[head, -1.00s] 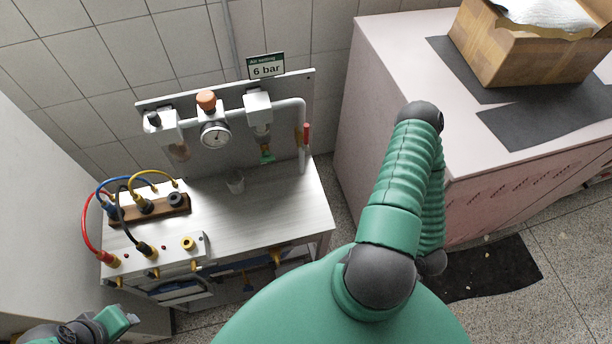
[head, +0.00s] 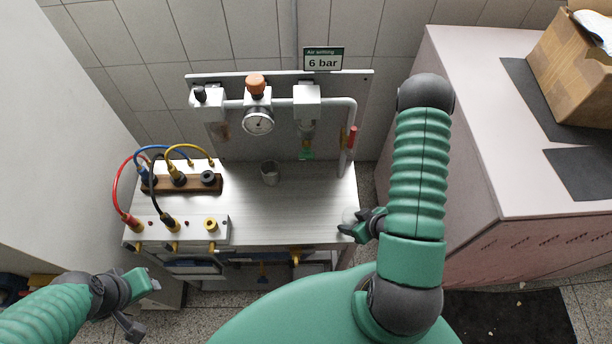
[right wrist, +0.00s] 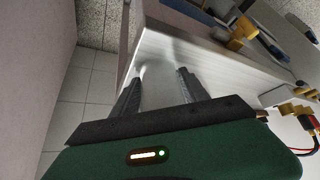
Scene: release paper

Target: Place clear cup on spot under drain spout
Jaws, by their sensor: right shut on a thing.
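A clear cup (head: 350,214) shows only faintly, held at the front right corner of the bench. My right gripper (head: 357,222) is shut on it. In the right wrist view the two fingers (right wrist: 160,80) stand apart, with a faint see-through shape between them over the bench top. A filter unit (head: 307,102) on the back panel has a clear bowl with a green drain spout (head: 306,154) below it. The spot under the spout is not clearly marked. My left gripper (head: 146,304) is open and empty, low at the left, in front of the bench.
A small grey see-through container (head: 270,173) stands on the bench top (head: 300,200), left of the spout. A pipe with a red handle (head: 352,138) comes down at the right. Cables and a connector box (head: 180,228) fill the left side. A pink cabinet (head: 480,150) stands at the right.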

